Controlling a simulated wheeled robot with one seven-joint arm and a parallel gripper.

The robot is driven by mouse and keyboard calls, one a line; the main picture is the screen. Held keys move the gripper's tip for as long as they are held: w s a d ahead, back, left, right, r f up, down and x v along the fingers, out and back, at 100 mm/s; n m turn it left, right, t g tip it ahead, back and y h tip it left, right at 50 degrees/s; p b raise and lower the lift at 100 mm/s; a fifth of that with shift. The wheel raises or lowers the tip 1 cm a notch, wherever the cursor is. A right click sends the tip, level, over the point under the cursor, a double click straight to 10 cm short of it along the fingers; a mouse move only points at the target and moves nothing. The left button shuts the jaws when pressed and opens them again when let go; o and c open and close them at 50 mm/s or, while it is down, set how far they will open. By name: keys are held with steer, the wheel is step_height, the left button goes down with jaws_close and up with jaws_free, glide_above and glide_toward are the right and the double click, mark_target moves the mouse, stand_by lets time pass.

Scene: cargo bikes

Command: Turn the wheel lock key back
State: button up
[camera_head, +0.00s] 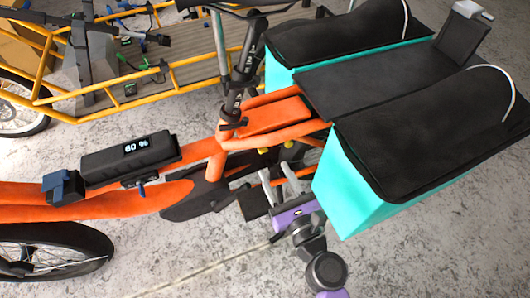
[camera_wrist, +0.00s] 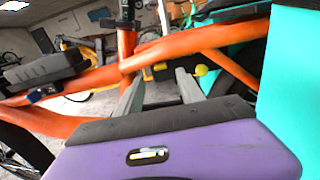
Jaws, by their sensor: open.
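Two small yellow parts show behind the orange frame tubes beside the rear wheel. In the head view they are the left yellow part (camera_head: 262,150) and the right yellow part (camera_head: 288,144). In the wrist view they are the left yellow part (camera_wrist: 160,66) and the right yellow part (camera_wrist: 201,70). I cannot tell which is the wheel lock key, or how it is turned; the lock body is mostly hidden. My gripper (camera_head: 280,172) is open and empty, its fingers pointing at the frame. In the wrist view my gripper (camera_wrist: 159,82) has the left part between its fingers, farther off.
The orange bike frame (camera_head: 153,199) carries a black battery (camera_head: 130,158) showing 60 %, with a small blue key (camera_head: 141,189) below it. Turquoise panniers (camera_head: 348,192) stand close at the right. A yellow cargo bike (camera_head: 190,72) is behind. Bare floor lies in front.

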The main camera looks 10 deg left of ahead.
mark_target(261, 146)
steer(key=x, duration=0.7)
steer(key=shift+w+a+b, duration=0.15)
steer(key=shift+w+b, duration=0.05)
steer(key=shift+b, duration=0.1)
steer(key=shift+c, duration=0.3)
jaws_close()
